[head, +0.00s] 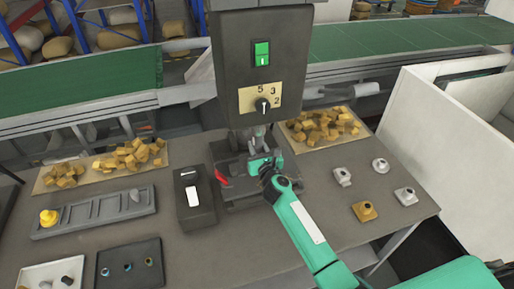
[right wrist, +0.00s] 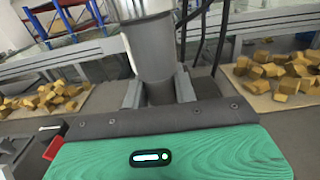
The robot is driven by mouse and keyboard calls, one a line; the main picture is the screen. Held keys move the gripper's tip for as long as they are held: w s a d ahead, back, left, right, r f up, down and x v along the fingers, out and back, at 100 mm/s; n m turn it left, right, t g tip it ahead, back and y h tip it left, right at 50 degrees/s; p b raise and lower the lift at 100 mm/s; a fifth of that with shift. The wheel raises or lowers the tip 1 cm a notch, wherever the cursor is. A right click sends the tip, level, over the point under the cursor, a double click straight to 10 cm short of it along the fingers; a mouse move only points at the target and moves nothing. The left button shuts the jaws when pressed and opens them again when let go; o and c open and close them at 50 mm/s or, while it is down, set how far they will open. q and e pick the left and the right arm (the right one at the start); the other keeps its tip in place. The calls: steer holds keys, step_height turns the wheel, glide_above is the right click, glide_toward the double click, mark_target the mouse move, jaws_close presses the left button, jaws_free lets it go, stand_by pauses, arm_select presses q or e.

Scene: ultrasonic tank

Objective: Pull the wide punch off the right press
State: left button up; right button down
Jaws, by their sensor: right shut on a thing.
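The press (head: 257,85) stands mid-table, a dark column with a green switch and a numbered dial. Under its head a grey metal punch (head: 257,142) points down over the dark press base (head: 238,190). My right gripper (head: 262,160) reaches in from the lower right and is shut on the punch at the press. The grip and the punch's lower end are partly hidden by the gripper. In the right wrist view a grey cylinder (right wrist: 153,50) stands just beyond the gripper's teal body. I cannot tell whether the punch is still seated. My left gripper is out of view.
A red lever (head: 221,178) sits beside the press base. A switch box (head: 194,205) stands left of it. Several loose grey fittings and a brass one (head: 364,211) lie at right. Trays of yellow chunks (head: 325,128) flank the press. A green conveyor (head: 400,38) runs behind.

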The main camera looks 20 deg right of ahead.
arm_select(q)
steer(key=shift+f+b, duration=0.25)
steer(key=shift+b, duration=0.05)
arm_select(e)
steer(key=shift+f, duration=0.25)
steer(key=shift+f+b, duration=0.35)
steer(key=shift+f, duration=0.25)
steer(key=shift+s+f+p, duration=0.3)
steer(key=shift+s+p, duration=0.1)
steer(key=shift+s, duration=0.15)
steer(key=s, duration=0.2)
steer(key=s+r, duration=0.1)
steer(key=s, duration=0.1)
steer(key=shift+s+d+p, duration=0.15)
steer(key=shift+s+p, duration=0.05)
steer(key=shift+p, duration=0.2)
glide_toward(259, 152)
steer(key=w, duration=0.1)
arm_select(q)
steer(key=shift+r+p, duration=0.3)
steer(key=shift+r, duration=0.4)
arm_select(e)
steer(key=shift+s+f, duration=0.15)
steer(key=shift+s, duration=1.55)
